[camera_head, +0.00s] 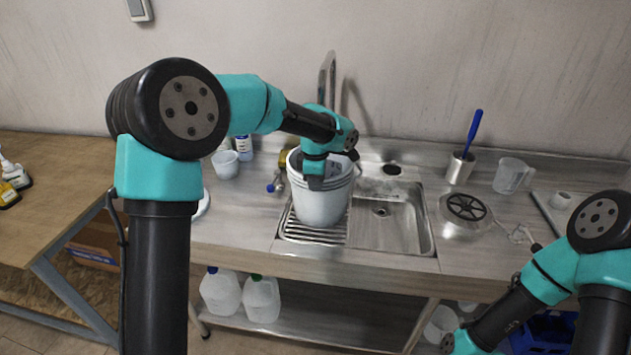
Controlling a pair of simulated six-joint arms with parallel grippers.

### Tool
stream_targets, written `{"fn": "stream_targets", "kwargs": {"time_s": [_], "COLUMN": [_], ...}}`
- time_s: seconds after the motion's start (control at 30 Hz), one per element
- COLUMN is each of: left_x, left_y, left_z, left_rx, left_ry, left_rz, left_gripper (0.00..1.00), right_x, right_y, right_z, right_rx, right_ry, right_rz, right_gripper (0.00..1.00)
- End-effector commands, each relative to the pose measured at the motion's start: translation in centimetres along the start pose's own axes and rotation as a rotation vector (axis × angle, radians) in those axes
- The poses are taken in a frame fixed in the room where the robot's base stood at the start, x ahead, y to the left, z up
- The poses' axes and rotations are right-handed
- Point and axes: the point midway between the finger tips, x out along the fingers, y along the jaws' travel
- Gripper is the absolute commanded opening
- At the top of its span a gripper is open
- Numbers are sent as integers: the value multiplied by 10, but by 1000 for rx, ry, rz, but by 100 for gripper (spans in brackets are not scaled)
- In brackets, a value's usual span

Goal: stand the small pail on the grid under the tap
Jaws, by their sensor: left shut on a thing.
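The small white pail (323,205) appears upright over the ribbed metal grid (297,232) at the left side of the sink. Several rim lines show on its side. I cannot tell whether its base touches the grid. My left gripper (316,182) is at the pail's near rim, shut on it; the fingertips are partly hidden. The tap (327,78) rises behind the pail, and my left arm hides its lower part. My right arm comes in at the lower right, and its gripper is outside the picture.
The sink basin (392,226) right of the pail is empty. Further right are a round strainer (466,208), a steel cup (459,168) with a blue-handled brush (473,132) and a clear jug (510,176). A small white tub (225,164) stands on the left.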

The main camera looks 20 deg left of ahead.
Motion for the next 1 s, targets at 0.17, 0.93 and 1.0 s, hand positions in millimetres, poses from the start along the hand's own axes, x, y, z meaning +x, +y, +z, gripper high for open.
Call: {"fn": "stream_targets", "kwargs": {"time_s": [0.17,0.93,1.0], "left_x": [1,-20,-30], "left_y": [0,1,0], "left_z": [0,0,0], "left_rx": [0,0,1], "left_ry": [0,-1,0], "left_rz": [1,3,3], "left_gripper": [15,39,39], "right_x": [0,0,0], "right_y": [0,0,0], "right_z": [0,0,0], "right_rx": [0,0,0], "right_ry": [0,0,0], "right_rz": [0,0,0], "right_gripper": [43,43,43]}}
